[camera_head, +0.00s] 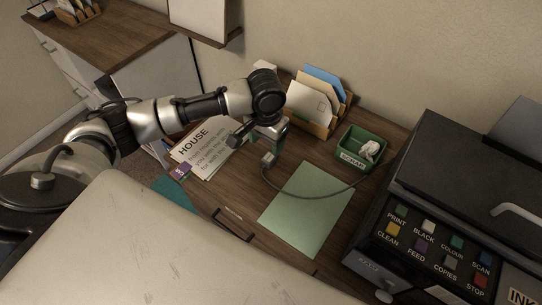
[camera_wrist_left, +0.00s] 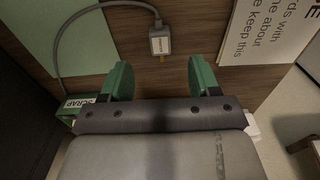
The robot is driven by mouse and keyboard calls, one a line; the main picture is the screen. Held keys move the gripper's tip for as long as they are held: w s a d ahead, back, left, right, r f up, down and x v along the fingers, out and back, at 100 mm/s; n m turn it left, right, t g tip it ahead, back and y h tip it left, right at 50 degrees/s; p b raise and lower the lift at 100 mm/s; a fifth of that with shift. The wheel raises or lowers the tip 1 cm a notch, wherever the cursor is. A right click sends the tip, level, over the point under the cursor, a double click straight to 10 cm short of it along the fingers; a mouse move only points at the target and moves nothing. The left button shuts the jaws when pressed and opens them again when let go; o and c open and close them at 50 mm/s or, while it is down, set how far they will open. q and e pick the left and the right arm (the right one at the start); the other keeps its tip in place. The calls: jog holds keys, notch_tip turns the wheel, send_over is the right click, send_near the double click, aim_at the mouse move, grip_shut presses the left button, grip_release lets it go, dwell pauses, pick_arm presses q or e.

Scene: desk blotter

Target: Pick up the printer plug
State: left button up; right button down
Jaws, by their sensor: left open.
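The printer plug (camera_head: 268,160) is a small grey plug on a grey cable, lying on the wooden desk. It also shows in the left wrist view (camera_wrist_left: 159,42), with its brass-coloured prongs pointing toward my gripper. My left gripper (camera_head: 267,142) has green fingers and is open and empty. In the left wrist view the plug lies just beyond the fingertips (camera_wrist_left: 159,68), roughly centred between them. The height of the fingers over the desk is hard to tell. My right gripper is in neither view.
The cable crosses a green sheet (camera_head: 306,212) toward the dark printer (camera_head: 440,240) at the right. A green scrap tray (camera_head: 350,157) with crumpled paper and a letter holder (camera_head: 312,127) stand behind. HOUSE papers (camera_head: 205,155) lie left of the gripper.

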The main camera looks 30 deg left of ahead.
aim_at(267, 160)
pick_arm(q)
notch_tip(267, 160, down, 8)
jog(key=shift+f+b, duration=0.2)
jog(key=shift+b, duration=0.2)
jog(key=c, duration=1.1)
